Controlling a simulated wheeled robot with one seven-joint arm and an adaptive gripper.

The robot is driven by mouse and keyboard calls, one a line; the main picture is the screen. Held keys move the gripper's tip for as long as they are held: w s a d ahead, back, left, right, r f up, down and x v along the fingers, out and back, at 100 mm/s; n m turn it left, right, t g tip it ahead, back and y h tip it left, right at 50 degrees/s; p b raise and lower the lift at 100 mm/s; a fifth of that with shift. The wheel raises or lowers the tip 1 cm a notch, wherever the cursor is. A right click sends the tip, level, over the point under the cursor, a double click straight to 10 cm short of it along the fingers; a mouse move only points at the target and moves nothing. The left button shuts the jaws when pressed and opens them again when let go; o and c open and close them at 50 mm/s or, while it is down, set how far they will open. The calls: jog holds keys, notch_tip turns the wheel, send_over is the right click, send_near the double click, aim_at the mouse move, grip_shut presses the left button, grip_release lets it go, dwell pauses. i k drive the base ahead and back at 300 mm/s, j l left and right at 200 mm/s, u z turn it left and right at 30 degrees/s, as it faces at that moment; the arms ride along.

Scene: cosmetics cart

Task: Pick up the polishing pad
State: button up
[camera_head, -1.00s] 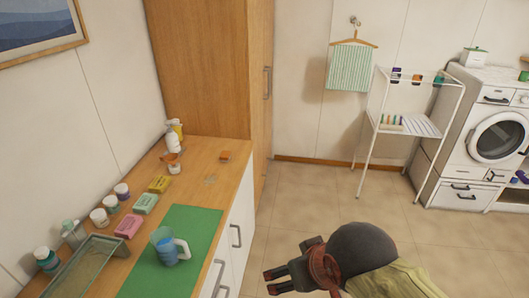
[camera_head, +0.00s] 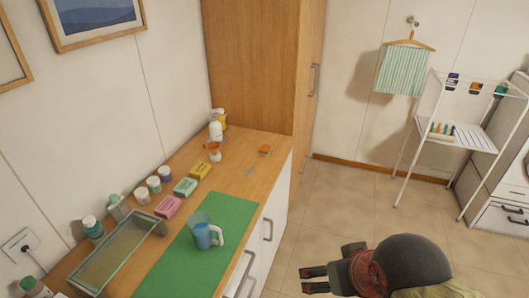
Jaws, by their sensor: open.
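A small orange pad-like block (camera_head: 265,150) lies at the far right end of the wooden counter; it may be the polishing pad, but it is too small to be sure. A small flat greyish piece (camera_head: 249,171) lies just in front of it. My gripper (camera_head: 312,280) is at the bottom, right of the counter and over the floor. Its two dark fingers point left and are apart, with nothing between them. It is well away from the block.
On the counter (camera_head: 232,182) are a green mat (camera_head: 180,268) with a blue-and-clear jug (camera_head: 203,233), a glassy green tray (camera_head: 120,255), pink (camera_head: 168,207), green (camera_head: 185,187) and yellow (camera_head: 200,170) boxes, and several bottles and jars. A white rack (camera_head: 460,135) stands right. Floor between is clear.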

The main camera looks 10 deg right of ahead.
aim_at(266, 150)
jog(key=i+l, duration=0.2)
jog(key=i, duration=0.3)
jog(key=i+l, duration=0.25)
jog(key=i, duration=0.25)
jog(key=i+l, duration=0.2)
jog(key=i, duration=0.35)
jog(key=i+l, duration=0.25)
jog(key=i, duration=0.25)
jog(key=i+l, duration=0.2)
jog(key=i, duration=0.3)
jog(key=u, duration=0.05)
